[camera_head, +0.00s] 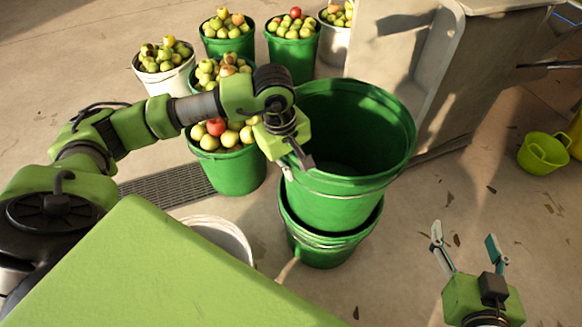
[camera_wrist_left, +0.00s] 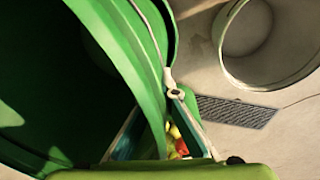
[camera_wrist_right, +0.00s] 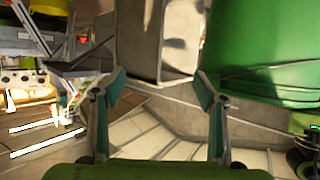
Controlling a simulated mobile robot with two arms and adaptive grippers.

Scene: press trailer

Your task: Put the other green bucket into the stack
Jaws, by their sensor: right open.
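A large empty green bucket (camera_head: 340,185) is directly over the stack of green buckets (camera_head: 325,252), slightly tilted. Its lower end overlaps the stack's opening; I cannot tell how far it sits inside. My left gripper (camera_head: 302,158) is at its near left rim. In the left wrist view the fingers (camera_wrist_left: 158,120) straddle the rim of this green bucket (camera_wrist_left: 150,65) beside the handle ear, closed on it. My right gripper (camera_head: 465,245) is open and empty, apart from the stack on its right. In the right wrist view a green bucket wall (camera_wrist_right: 265,45) is beyond its fingers (camera_wrist_right: 160,85).
Several buckets of apples, such as this green one (camera_head: 240,172), stand behind and left of the stack. An empty white bucket (camera_head: 222,232) stands close left. A grey machine (camera_head: 415,45) is behind right. A small lime tub (camera_head: 543,153) is far right.

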